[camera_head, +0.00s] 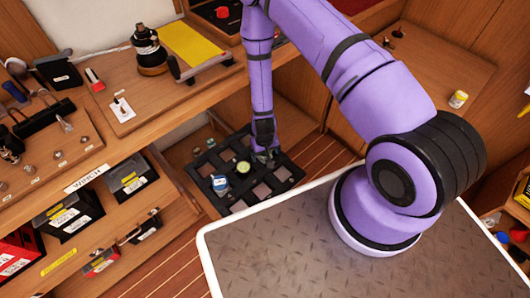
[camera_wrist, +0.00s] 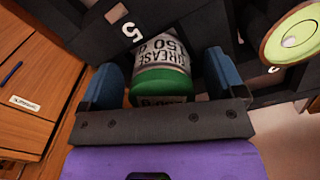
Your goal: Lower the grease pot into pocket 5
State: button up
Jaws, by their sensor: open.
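The grease pot (camera_wrist: 160,65), with a grey label and a green end, sits between the blue fingers of my gripper (camera_wrist: 168,80) in the wrist view. The fingers are open, one on each side of it. A white "5" (camera_wrist: 131,31) marks the black divided tray (camera_wrist: 105,35) just left of the pot. The pot's far end is hidden, so I cannot tell how deep it sits in pocket 5. In the head view my gripper (camera_head: 265,148) is over the dark tray (camera_head: 236,205), and the pot is mostly hidden there.
A yellow-green round-topped item (camera_head: 243,168) and a blue-and-white item (camera_head: 220,185) are in the tray near my gripper. Several other pockets look empty. A wooden shelf (camera_head: 160,100) stands to the left, and my metal-topped base is in front.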

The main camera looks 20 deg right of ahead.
notch_tip(320, 180, up, 11)
jog(key=shift+a+f, duration=0.15)
dwell(0.4)
dwell(0.6)
notch_tip(320, 180, up, 34)
jog(key=w+d+r+t+y, duration=0.1)
jog(key=w+d+t+y, duration=0.1)
jog(key=s+d+r+t, duration=0.1)
jog(key=s+d+r, duration=0.1)
jog(key=s+r, duration=0.8)
jog(key=s+d+r+t+h, duration=0.1)
jog(key=s+d+r+t, duration=0.1)
jog(key=s+r, duration=0.8)
jog(key=shift+s+d+r+n+h, duration=0.3)
jog(key=shift+s+d, duration=0.25)
jog(key=shift+s, duration=0.65)
